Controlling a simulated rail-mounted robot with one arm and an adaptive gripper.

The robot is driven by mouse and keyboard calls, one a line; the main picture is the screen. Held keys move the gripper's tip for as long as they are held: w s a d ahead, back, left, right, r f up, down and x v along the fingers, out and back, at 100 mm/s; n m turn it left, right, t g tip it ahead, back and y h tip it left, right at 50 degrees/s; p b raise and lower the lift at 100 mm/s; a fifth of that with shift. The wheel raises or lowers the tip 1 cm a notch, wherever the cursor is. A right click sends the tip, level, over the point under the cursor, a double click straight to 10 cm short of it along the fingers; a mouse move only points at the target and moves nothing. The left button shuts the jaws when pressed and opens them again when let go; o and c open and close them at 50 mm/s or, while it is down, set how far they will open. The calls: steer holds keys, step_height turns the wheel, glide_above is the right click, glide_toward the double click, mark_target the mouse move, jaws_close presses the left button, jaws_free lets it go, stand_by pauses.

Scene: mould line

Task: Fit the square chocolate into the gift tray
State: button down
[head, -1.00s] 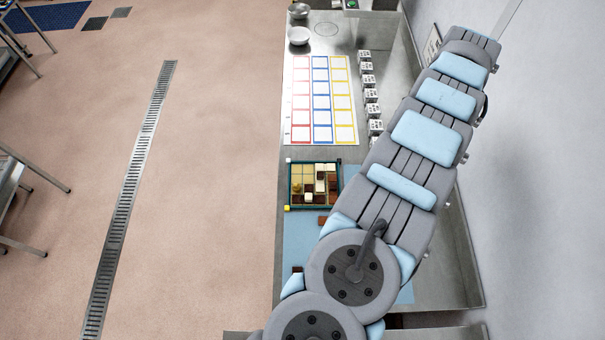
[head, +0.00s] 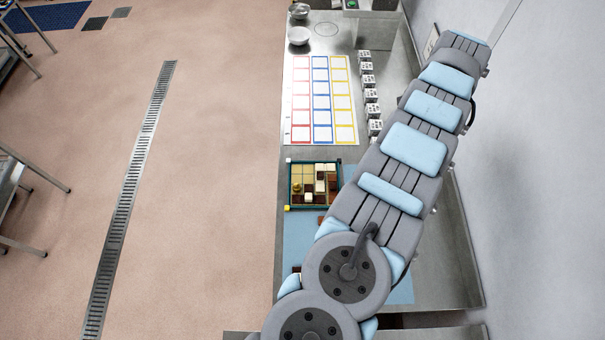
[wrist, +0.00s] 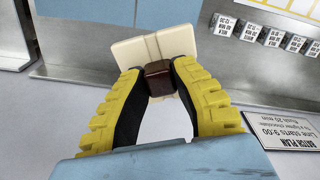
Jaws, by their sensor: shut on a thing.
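My gripper (wrist: 160,88) shows in the wrist view with yellow and black fingers closed on a dark brown square chocolate (wrist: 158,77). Two cream blocks (wrist: 130,52) lie side by side just beyond the chocolate; I cannot tell whether they touch it. In the head view my arm hides the gripper. The gift tray (head: 290,185) sits on the bench left of my arm, with a dark rim and cream, yellow and brown pieces in several compartments. The tray is not clearly visible in the wrist view.
A blue mat (head: 297,236) lies in front of the tray, partly under my arm. A sheet of coloured squares (head: 320,100) lies behind the tray, with a row of small white labelled blocks (head: 369,81) beside it. Bowls (head: 299,36) stand at the back. A batch plan card (wrist: 285,130) shows at right.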

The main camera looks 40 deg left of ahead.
steer(key=shift+s+a+f, duration=0.15)
steer(key=shift+s, duration=0.05)
stand_by(0.4)
steer(key=shift+w, duration=0.1)
steer(key=shift+a+f, duration=0.25)
steer(key=shift+f, duration=0.05)
stand_by(0.5)
steer(key=shift+s+a+f, duration=0.25)
stand_by(0.7)
steer(key=shift+w+a+f+m, duration=0.1)
steer(key=shift+a+m, duration=0.15)
steer(key=shift+m, duration=0.05)
stand_by(0.3)
steer(key=shift+s+f, duration=0.15)
steer(key=shift+s, duration=0.05)
steer(key=shift+w+a+f, duration=0.1)
steer(key=shift+w+a, duration=0.05)
steer(key=shift+a, duration=0.1)
steer(key=shift+s+a+f, duration=0.2)
steer(key=shift+a+f, duration=0.2)
stand_by(0.4)
